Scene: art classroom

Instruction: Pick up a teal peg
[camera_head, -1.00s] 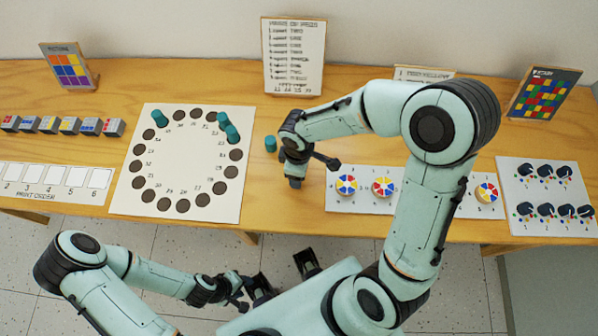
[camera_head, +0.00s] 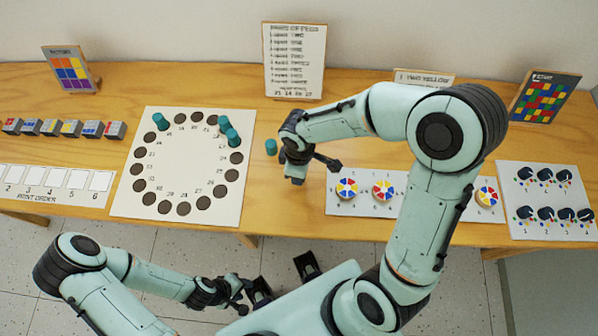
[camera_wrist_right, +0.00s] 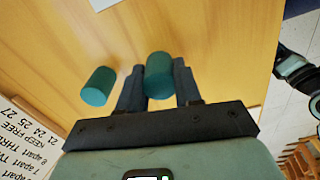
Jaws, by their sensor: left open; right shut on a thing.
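My right gripper (camera_head: 296,180) is over the table to the right of the round-hole board. In the right wrist view it is shut on a teal peg (camera_wrist_right: 159,72), held between its two dark fingers. A second teal peg (camera_wrist_right: 98,87) is beside the fingers; in the head view it stands on bare wood (camera_head: 271,147), left of the gripper. Three more teal pegs stand on the white board (camera_head: 125,200): one at its upper left (camera_head: 161,122) and two at its upper right (camera_head: 223,124) (camera_head: 232,138). My left gripper (camera_head: 240,297) is open and empty, low in front of the table.
A panel with colour wheels (camera_head: 410,203) lies right of my right gripper, and a knob panel (camera_head: 545,215) lies farther right. Small blocks (camera_head: 70,128) and a print-order strip (camera_head: 50,190) are at the left. A text sign (camera_head: 294,60) stands at the back.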

